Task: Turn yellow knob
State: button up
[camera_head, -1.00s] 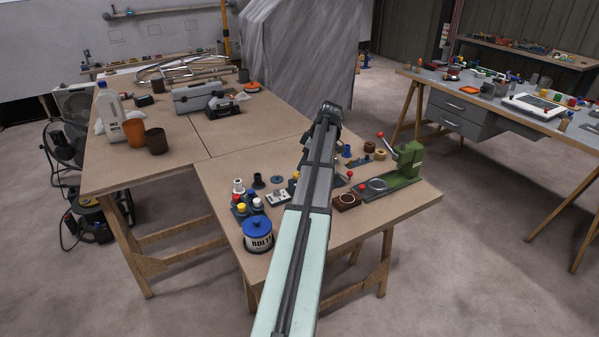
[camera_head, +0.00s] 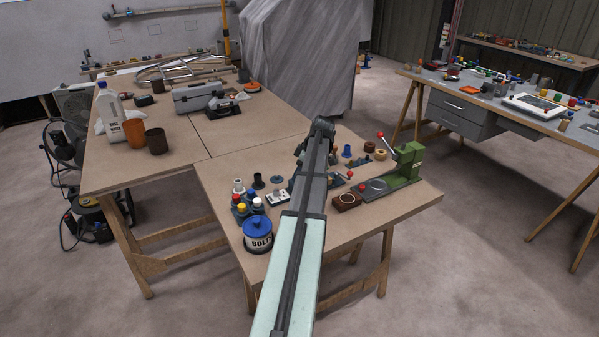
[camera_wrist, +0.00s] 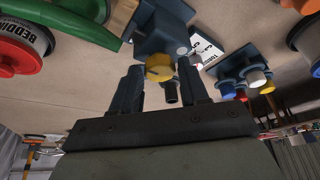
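The yellow knob (camera_wrist: 159,68) shows in the wrist view in front of a blue-grey block (camera_wrist: 160,32). In the head view my arm hides the knob. My gripper (camera_wrist: 160,72) is open, with one dark finger on each side of the knob. The right finger looks very close to it; I cannot tell whether either finger touches. In the head view my gripper (camera_head: 302,152) is low over the middle of the near table, partly hidden by my arm.
A white labelled panel (camera_wrist: 206,46) and a blue block with coloured caps (camera_wrist: 240,76) lie to the right in the wrist view. A blue-lidded bolts tin (camera_head: 258,236) and a green lever press (camera_head: 405,165) stand on the near table (camera_head: 300,255).

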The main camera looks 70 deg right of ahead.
jog(key=c, duration=0.7)
